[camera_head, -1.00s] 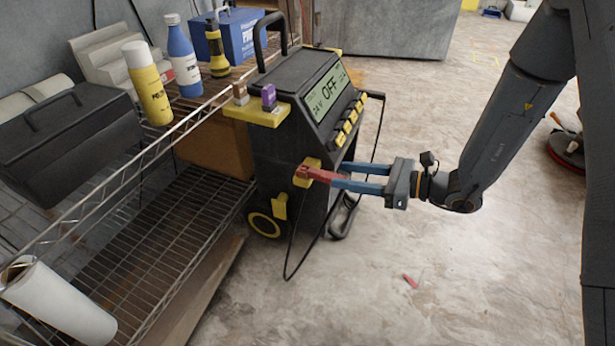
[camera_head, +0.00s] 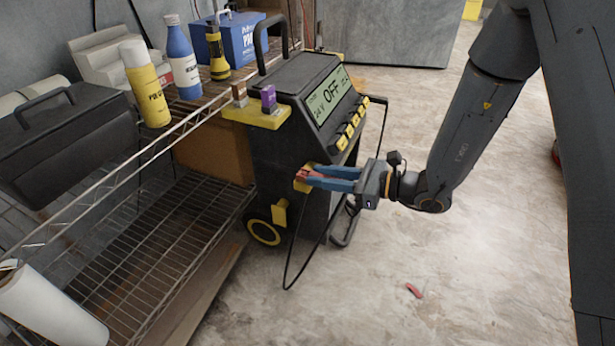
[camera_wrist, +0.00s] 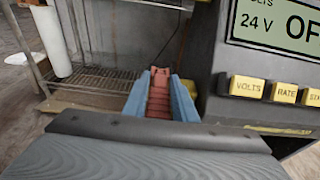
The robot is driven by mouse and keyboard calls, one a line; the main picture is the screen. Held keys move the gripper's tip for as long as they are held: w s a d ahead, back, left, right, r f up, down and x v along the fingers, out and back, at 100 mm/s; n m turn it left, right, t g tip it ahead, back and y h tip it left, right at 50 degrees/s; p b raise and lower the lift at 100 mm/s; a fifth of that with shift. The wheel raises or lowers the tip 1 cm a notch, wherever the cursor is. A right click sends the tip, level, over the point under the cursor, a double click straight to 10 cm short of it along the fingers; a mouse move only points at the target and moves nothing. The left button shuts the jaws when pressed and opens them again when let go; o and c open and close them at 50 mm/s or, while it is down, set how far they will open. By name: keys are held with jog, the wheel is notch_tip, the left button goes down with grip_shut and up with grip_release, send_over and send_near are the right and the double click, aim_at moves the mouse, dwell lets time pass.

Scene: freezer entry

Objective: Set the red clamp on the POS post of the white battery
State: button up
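The red clamp (camera_head: 303,175) sits at a yellow holder (camera_head: 302,186) on the side of the black charger (camera_head: 300,100). A black cable loops down below it. My gripper (camera_head: 312,177) has its blue fingers on both sides of the clamp. In the wrist view, the red clamp (camera_wrist: 159,95) fills the space between the fingers (camera_wrist: 161,90), which look shut on it. The clamp's far end is partly hidden by the fingers and holder. The white battery and its POS post are not in view.
A wire shelf rack (camera_head: 150,240) stands left of the charger, with bottles, a blue box (camera_head: 240,40), a black toolbox (camera_head: 65,135) and a white roll (camera_head: 45,305). A small red object (camera_head: 413,290) lies on the floor. The floor to the right is mostly clear.

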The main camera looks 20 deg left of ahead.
aim_at(323, 176)
grip_shut()
notch_tip(323, 176, up, 14)
jog(key=p, duration=0.7)
jog(key=shift+p, duration=0.3)
dwell(0.5)
